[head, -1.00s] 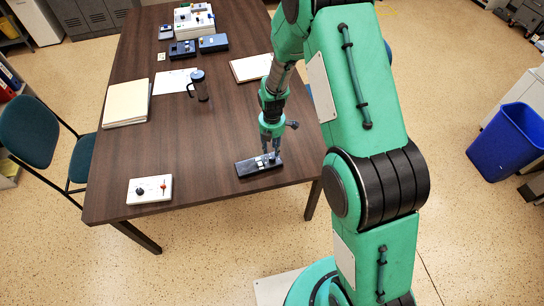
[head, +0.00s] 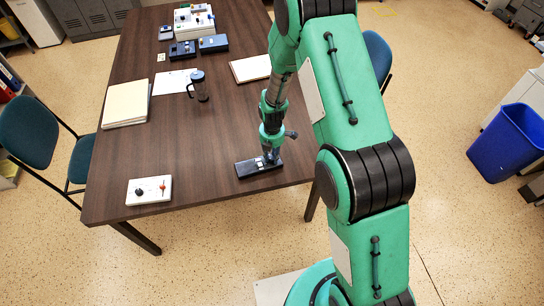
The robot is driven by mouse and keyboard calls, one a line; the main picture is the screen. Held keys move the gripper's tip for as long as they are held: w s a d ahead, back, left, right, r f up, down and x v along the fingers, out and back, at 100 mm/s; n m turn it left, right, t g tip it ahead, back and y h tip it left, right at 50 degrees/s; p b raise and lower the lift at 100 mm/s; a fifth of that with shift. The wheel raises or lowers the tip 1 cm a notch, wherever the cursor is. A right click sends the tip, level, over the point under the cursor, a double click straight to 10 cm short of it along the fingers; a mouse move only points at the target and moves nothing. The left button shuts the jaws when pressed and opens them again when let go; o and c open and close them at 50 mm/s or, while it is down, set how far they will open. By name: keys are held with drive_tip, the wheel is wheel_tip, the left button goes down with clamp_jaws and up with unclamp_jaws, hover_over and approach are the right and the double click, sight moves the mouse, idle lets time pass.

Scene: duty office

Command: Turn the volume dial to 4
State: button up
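My gripper (head: 271,157) points down at a low black device (head: 250,169) near the right front edge of the table. Its fingertips are at the right half of the device, over small light-coloured details too small to read. Whether the fingers touch or grip a dial there cannot be told, and their spread is hidden at this angle. A white panel (head: 150,198) with a black knob (head: 139,192) and a red-tipped part (head: 163,186) lies at the table's front left. I cannot read any volume marking.
The brown table (head: 215,130) is clear around the device. A black mug (head: 198,86), a folder stack (head: 126,104), papers and a clipboard (head: 250,68) lie farther back. Dark blue boxes (head: 214,43) and a white unit (head: 195,20) stand at the far end. A chair (head: 30,133) is at left.

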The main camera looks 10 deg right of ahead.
clamp_jaws()
